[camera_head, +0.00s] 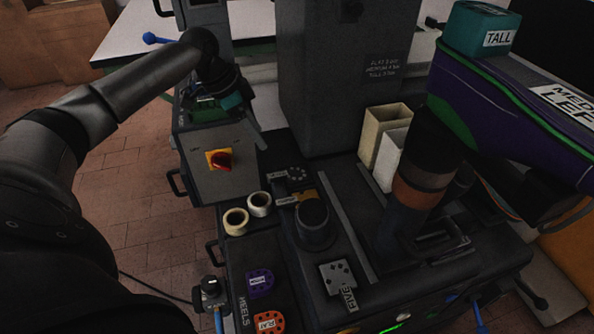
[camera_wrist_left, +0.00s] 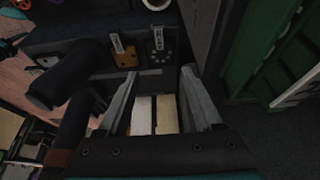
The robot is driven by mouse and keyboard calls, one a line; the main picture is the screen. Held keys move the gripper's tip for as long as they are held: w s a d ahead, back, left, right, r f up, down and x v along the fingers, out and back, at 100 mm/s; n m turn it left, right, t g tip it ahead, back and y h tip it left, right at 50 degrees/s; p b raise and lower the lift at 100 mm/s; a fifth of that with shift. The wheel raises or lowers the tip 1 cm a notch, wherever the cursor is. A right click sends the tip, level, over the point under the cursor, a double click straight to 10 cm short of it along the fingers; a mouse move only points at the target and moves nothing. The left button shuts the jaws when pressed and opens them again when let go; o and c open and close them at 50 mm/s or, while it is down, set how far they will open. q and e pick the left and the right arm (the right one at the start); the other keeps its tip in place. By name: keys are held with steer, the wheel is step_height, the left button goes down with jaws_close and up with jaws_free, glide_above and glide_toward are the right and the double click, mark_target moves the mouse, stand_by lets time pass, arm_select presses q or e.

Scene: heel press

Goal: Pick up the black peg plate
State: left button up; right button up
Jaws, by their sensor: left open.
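The black peg plate (camera_head: 297,174) lies flat on the dark bench top, with small round marks and a tag beside it. In the left wrist view the black peg plate (camera_wrist_left: 159,58) shows just beyond the fingertips, right of centre, with a white tag at its upper end. My left gripper (camera_head: 243,117) is above the grey switch box, left of the plate in the head view. In the left wrist view my left gripper (camera_wrist_left: 160,76) has its fingers wide apart, with nothing held between them. My right gripper does not show.
A yellow plate (camera_head: 307,193) lies close beside the black one. Two pale rolls (camera_head: 259,204) stand left of them. A dark round post (camera_head: 313,222) rises nearby. Cream and white upright boxes (camera_head: 385,140) stand to the right. A grey plate (camera_head: 338,277) lies nearer.

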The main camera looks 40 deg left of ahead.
arm_select(q)
steer(key=b, duration=0.3)
glide_above(274, 175)
steer(key=s+a, duration=0.2)
step_height(274, 175, down, 9)
steer(key=shift+d+b+x, duration=0.15)
steer(key=shift+b+x, duration=0.25)
steer(key=shift+x, duration=0.4)
steer(key=shift+d+b+x, duration=0.15)
steer(key=shift+b+x, duration=0.25)
steer(key=shift+x, duration=0.35)
steer(key=shift+b+x, duration=0.5)
steer(key=shift+x, duration=0.65)
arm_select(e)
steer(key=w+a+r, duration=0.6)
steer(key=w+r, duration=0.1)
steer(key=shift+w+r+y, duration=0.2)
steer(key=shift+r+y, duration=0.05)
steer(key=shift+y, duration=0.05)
arm_select(q)
steer(key=shift+c, duration=0.2)
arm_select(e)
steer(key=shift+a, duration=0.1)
arm_select(q)
jaws_close()
